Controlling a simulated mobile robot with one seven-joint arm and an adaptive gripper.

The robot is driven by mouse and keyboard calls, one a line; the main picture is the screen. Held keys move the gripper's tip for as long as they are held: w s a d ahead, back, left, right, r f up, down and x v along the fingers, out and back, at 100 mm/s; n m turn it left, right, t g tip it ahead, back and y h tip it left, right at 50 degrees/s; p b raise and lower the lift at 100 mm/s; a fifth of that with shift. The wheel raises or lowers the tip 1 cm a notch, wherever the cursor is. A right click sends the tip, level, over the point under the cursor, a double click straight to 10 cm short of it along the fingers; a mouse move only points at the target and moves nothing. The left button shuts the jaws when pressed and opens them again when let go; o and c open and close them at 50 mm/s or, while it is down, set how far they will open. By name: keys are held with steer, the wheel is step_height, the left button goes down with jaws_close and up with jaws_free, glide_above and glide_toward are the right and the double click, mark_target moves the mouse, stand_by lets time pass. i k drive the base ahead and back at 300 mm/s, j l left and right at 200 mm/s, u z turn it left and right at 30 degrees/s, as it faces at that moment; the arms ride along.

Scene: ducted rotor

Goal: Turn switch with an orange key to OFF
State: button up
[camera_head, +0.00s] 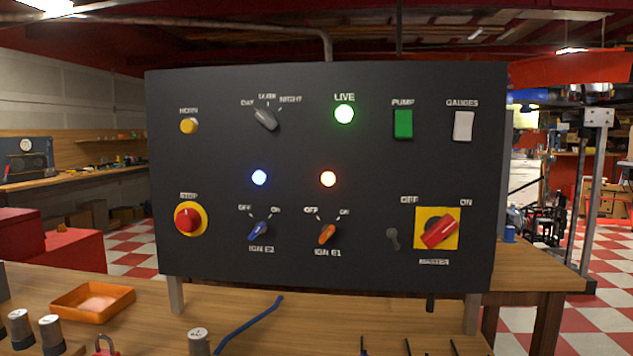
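The switch with an orange key (327,234) sits low in the middle of the black upright panel, above the label IGN E1. OFF is printed at its upper left and ON at its upper right. The orange key is tilted, its upper end leaning right toward ON. An orange lamp (328,179) above it is lit. My gripper is not in this view, and nothing touches the key.
A blue key switch (258,231), IGN E2, is close on the left, with a lit blue lamp (259,177) above. A red rotary handle (438,231) is to the right. The wooden bench (250,310) holds an orange tray (92,300). Space before the panel face is clear.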

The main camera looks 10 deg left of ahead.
mark_target(327, 231)
steer(key=j+z, duration=0.3)
steer(key=j, duration=0.5)
steer(key=k+j+z, duration=0.1)
steer(key=j+z, duration=0.2)
steer(key=j, duration=0.5)
